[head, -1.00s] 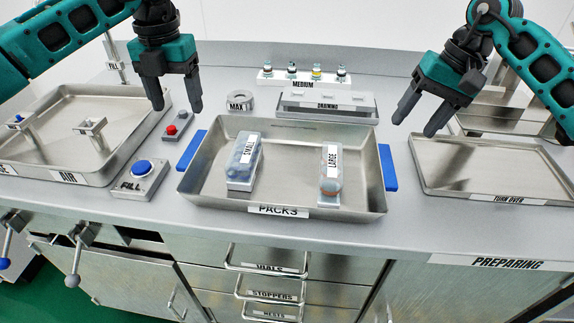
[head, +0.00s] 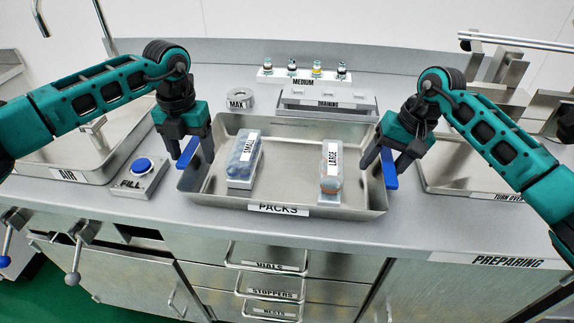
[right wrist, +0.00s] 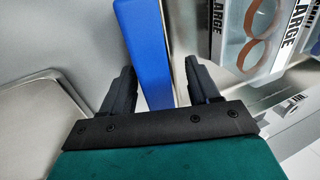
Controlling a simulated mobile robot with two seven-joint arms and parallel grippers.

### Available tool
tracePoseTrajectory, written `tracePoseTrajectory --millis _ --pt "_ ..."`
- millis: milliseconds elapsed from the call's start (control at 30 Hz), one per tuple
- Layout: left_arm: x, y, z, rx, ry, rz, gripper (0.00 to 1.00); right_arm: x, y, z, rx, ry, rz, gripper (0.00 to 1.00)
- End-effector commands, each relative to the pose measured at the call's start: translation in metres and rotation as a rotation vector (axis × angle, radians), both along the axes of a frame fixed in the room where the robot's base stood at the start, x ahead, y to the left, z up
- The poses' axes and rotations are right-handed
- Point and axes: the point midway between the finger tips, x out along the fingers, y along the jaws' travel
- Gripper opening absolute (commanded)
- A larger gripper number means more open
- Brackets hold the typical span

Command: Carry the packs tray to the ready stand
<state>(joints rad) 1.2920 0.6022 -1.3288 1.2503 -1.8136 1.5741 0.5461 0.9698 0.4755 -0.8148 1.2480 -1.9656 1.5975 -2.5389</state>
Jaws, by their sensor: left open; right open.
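The packs tray (head: 280,207) is a steel tray labelled PACKS on the counter, with a blue handle at each side. It holds a SMALL pack (head: 244,165) and a LARGE pack (head: 331,178). My left gripper (head: 194,160) is open at the left blue handle (head: 187,152), its fingers around or beside it; I cannot tell which. My right gripper (head: 379,168) is open at the right blue handle (head: 390,170). In the right wrist view the blue handle (right wrist: 147,50) lies between the fingers of the right gripper (right wrist: 163,85), with gaps. No ready stand can be made out.
A FILL button box (head: 138,178) and the AIR tray (head: 100,172) stand at the left. The DRAINING tray (head: 325,100), MEDIUM rack (head: 303,76) and MAX ring (head: 240,98) are behind. A TURN OVER tray (head: 440,180) is at the right.

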Motion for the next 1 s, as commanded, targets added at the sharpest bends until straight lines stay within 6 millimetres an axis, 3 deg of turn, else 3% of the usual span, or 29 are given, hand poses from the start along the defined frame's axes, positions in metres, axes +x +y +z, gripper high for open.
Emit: tracePoseTrajectory --millis 267,900,1000 --pt "-0.0001 -0.0002 -0.0012 0.0 0.0 -0.001 0.7 0.0 0.0002 -0.001 0.0 0.0 0.0 0.61" --pt "-0.0001 -0.0012 -0.0005 -0.002 0.0 -0.002 0.09 0.0001 0.0014 0.0 0.002 -0.001 0.002 0.0" --pt "-0.0001 -0.0015 -0.0005 -0.002 0.0 -0.003 0.0 0.0001 0.0016 0.0002 0.003 -0.002 0.002 0.0"
